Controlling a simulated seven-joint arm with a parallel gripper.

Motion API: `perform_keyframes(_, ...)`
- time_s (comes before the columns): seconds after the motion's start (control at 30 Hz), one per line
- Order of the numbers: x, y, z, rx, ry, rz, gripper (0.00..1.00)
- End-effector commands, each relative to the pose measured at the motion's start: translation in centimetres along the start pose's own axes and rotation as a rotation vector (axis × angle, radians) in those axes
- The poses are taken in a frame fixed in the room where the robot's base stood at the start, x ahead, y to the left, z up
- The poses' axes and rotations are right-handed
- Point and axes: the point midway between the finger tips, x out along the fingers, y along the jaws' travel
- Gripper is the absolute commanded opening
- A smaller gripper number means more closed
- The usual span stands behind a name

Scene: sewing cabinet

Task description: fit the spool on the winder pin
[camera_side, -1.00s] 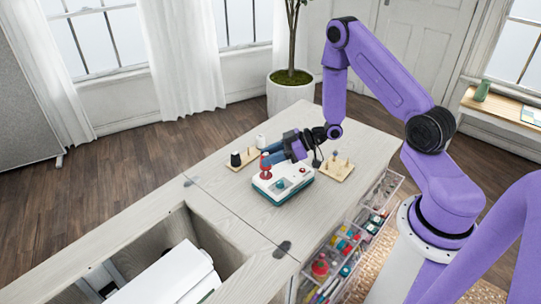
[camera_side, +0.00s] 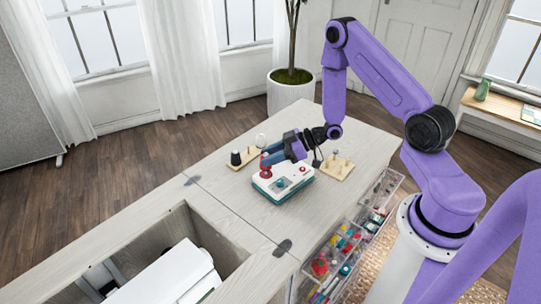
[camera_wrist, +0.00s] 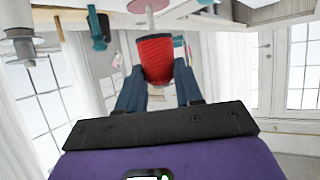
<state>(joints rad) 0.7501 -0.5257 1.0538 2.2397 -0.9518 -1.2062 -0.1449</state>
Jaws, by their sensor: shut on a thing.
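A red spool (camera_wrist: 155,60) is between the two blue fingers of my gripper (camera_wrist: 157,85) in the wrist view. My gripper is shut on it. In the side view the red spool (camera_side: 265,166) is at the left end of the white and teal winder (camera_side: 284,181), with my gripper (camera_side: 269,158) at its upper part. A pale, thin pin (camera_wrist: 151,18) shows at the spool's end in the wrist view. The spool looks in line with it, but I cannot tell how fully it is seated.
A wooden stand with a black spool (camera_side: 236,158) and a white spool (camera_side: 261,140) is behind the winder. A wooden board with pegs (camera_side: 338,168) is to its right. Clear drawers (camera_side: 345,245) stick out at the front. The cabinet opening lies at lower left.

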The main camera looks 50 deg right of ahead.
Motion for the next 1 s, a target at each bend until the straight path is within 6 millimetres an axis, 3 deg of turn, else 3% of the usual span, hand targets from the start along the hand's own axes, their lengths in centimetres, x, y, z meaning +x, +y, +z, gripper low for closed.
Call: perform_keyframes(1.0,0.49,0.02,1.03,-0.001,0.001,0.0,0.07)
